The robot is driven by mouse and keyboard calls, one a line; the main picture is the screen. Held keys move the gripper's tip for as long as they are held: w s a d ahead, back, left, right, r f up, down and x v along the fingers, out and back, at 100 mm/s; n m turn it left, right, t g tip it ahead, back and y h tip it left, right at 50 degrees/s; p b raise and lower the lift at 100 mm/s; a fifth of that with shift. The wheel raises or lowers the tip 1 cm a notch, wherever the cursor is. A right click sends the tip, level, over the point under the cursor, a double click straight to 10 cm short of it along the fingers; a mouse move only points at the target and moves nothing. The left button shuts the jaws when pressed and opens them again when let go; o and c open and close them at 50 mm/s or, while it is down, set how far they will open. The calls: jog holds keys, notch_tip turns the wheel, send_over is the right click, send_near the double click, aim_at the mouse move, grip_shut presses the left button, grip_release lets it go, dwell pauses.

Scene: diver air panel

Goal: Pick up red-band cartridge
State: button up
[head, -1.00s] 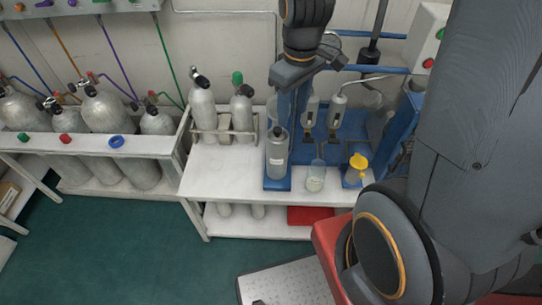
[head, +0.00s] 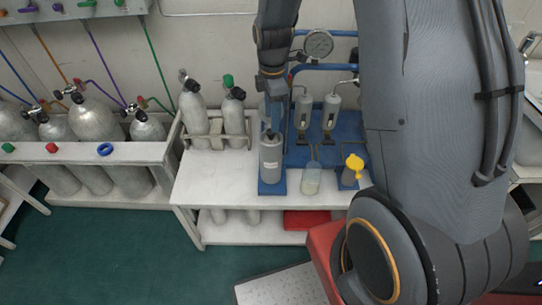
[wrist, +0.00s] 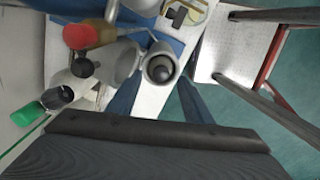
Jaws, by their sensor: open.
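A grey cylindrical cartridge (head: 270,160) with a dark top stands upright on a blue base at the front of the white bench. I cannot make out a red band on it. In the wrist view a round grey body with a dark centre (wrist: 160,69) appears to be its top. My gripper (head: 268,122) hangs over it, fingers down, open and empty. In the wrist view the two fingers (wrist: 157,92) lie either side of that top; contact cannot be told. A red-capped thing with an amber body (wrist: 80,37) shows at upper left there; its identity is unclear.
A clear beaker (head: 311,178) and a yellow-topped item (head: 353,168) stand to the right. Two small grey cylinders (head: 303,112) and a gauge (head: 319,43) are behind. Two bottles (head: 194,112) stand in a rack at left. The bench's left front (head: 215,185) is clear.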

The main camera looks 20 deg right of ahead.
jog(key=shift+s+a+f+p, duration=0.15)
jog(key=shift+f+p, duration=0.4)
jog(key=shift+f, duration=1.6)
jog(key=shift+c, duration=0.4)
grip_shut()
